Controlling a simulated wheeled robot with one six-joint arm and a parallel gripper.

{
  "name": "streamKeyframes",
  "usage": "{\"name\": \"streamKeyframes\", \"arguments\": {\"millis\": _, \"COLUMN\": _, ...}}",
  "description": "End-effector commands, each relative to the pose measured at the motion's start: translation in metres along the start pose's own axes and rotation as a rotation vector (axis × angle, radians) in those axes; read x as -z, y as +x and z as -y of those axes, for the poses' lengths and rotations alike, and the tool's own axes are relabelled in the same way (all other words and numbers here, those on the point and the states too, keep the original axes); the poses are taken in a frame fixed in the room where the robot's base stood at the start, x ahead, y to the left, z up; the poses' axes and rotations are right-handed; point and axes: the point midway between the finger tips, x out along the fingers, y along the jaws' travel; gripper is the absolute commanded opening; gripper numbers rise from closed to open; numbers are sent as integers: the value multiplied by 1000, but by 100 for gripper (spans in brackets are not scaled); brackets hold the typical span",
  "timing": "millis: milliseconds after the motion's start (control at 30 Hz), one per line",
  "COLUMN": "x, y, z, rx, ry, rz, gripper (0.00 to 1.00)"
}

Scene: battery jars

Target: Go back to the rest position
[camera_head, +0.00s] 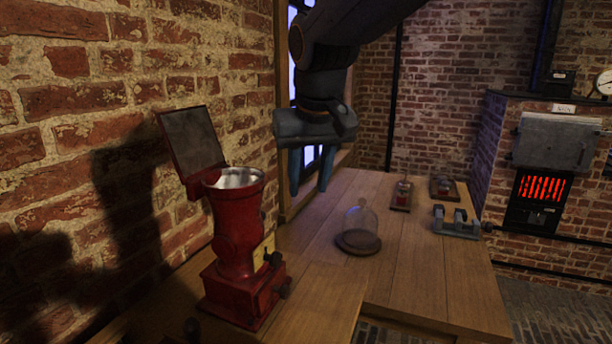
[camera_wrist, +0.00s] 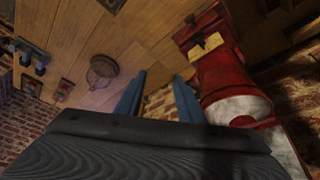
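My gripper (camera_head: 311,172) hangs from my arm above the wooden table, fingers pointing down. Its two blue fingers are apart, with nothing between them. In the wrist view my gripper (camera_wrist: 158,98) also shows spread, empty fingers. A red grinder-like machine (camera_head: 238,232) with an open lid (camera_head: 192,139) and a pale-lined round mouth stands to the left of my gripper. In the wrist view the machine (camera_wrist: 222,72) is just right of the fingers, apart from them as far as I can tell.
A glass dome (camera_head: 361,222) on a dark round base stands on the table (camera_head: 420,270). Two small boards with red parts (camera_head: 403,193) (camera_head: 443,187) and a grey clamp-like device (camera_head: 457,222) sit farther right. A glowing furnace (camera_head: 541,188) is at the right. A brick wall (camera_head: 90,140) bounds the left.

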Motion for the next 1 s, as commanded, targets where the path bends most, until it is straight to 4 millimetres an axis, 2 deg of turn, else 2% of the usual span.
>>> {"name": "streamKeyframes", "arguments": {"millis": 33, "x": -21, "y": 26, "z": -22, "rx": -12, "ry": 28, "rz": 38, "gripper": 35}}
{"name": "streamKeyframes", "arguments": {"millis": 167, "x": -78, "y": 79, "z": -66, "rx": -26, "ry": 86, "rz": 115, "gripper": 35}}
{"name": "streamKeyframes", "arguments": {"millis": 200, "x": -99, "y": 94, "z": -78, "rx": -29, "ry": 106, "rz": 140, "gripper": 35}}
{"name": "streamKeyframes", "arguments": {"millis": 333, "x": -166, "y": 131, "z": -111, "rx": -35, "ry": 174, "rz": 211, "gripper": 35}}
{"name": "streamKeyframes", "arguments": {"millis": 400, "x": -199, "y": 144, "z": -123, "rx": -37, "ry": 204, "rz": 241, "gripper": 35}}
{"name": "streamKeyframes", "arguments": {"millis": 500, "x": -236, "y": 156, "z": -132, "rx": -36, "ry": 241, "rz": 275, "gripper": 35}}
{"name": "streamKeyframes", "arguments": {"millis": 600, "x": -259, "y": 162, "z": -137, "rx": -36, "ry": 262, "rz": 294, "gripper": 35}}
{"name": "streamKeyframes", "arguments": {"millis": 700, "x": -268, "y": 164, "z": -138, "rx": -36, "ry": 269, "rz": 300, "gripper": 35}}
{"name": "streamKeyframes", "arguments": {"millis": 1000, "x": -268, "y": 164, "z": -138, "rx": -36, "ry": 269, "rz": 300, "gripper": 35}}
